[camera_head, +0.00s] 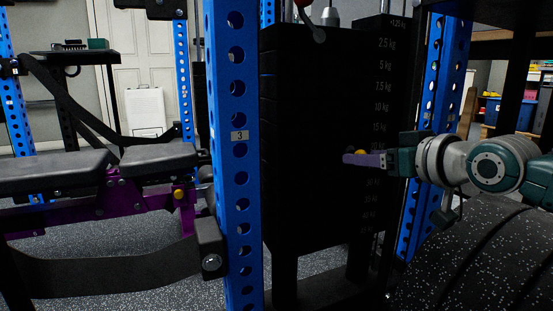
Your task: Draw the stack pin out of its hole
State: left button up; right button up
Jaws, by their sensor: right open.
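The black weight stack (315,120) stands behind the blue upright, with a column of kg labels on its right side. The stack pin shows as a small yellow knob (361,152) at the stack, about mid-height of the labels. My right gripper (352,158) reaches in from the right at the knob's level. Its near purple-grey finger covers the lower part of the knob. The gripper is open; I cannot tell whether it touches the pin. The pin's shaft and hole are hidden. My left gripper is not in view.
A blue perforated upright (238,170) stands close left of the stack, and another blue upright (430,120) stands right of it. A black bench (130,160) with a purple frame is at left. Large speckled black plates (470,255) sit below my right arm.

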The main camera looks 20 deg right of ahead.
jog(key=shift+r, duration=0.1)
dwell(0.6)
jog(key=shift+c, duration=0.2)
grip_shut()
dwell(0.4)
